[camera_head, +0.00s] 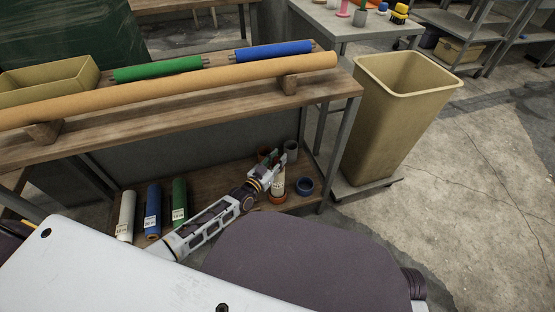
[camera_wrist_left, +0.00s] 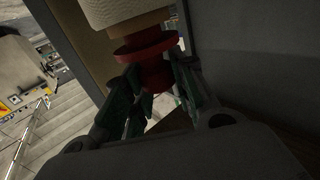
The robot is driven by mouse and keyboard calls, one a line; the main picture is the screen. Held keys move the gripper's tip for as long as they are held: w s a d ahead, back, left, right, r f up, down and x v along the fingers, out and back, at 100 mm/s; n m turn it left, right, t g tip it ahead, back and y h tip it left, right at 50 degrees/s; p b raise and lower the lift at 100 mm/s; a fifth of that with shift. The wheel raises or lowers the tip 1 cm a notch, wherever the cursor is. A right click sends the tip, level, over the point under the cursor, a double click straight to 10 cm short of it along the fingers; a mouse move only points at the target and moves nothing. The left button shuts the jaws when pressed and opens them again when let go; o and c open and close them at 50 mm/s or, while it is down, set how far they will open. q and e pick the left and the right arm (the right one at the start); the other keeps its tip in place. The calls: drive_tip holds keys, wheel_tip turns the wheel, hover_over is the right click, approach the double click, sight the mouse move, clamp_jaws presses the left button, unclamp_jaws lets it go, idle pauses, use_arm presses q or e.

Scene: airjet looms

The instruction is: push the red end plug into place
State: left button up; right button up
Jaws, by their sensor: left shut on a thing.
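The red end plug (camera_wrist_left: 146,46) shows in the left wrist view, with a wide flange and a narrower part between my fingers. My left gripper (camera_wrist_left: 150,95) is shut on it. Directly beyond the flange is the brown core end (camera_wrist_left: 140,24) of a pale roll (camera_wrist_left: 118,10). The flange appears at or very near the core end; I cannot tell whether it is fully seated. In the head view my left gripper (camera_head: 272,160) is over the lower shelf, beside a labelled roll (camera_head: 278,184) with a reddish base. My right gripper is not in view.
Green (camera_head: 158,68) and blue (camera_head: 272,51) rolls and a long tan tube (camera_head: 180,87) lie on the bench. A blue ring (camera_head: 304,186) and grey cup (camera_head: 291,150) are near the gripper. A tan bin (camera_head: 390,120) stands right.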

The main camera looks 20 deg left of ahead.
use_arm(q)
drive_tip(key=shift+f+b, duration=0.3)
drive_tip(key=shift+f, duration=0.2)
drive_tip(key=o, duration=1.1)
drive_tip(key=shift+s, duration=0.1)
drive_tip(key=shift+v, duration=5.9)
drive_tip(key=shift+r, duration=0.1)
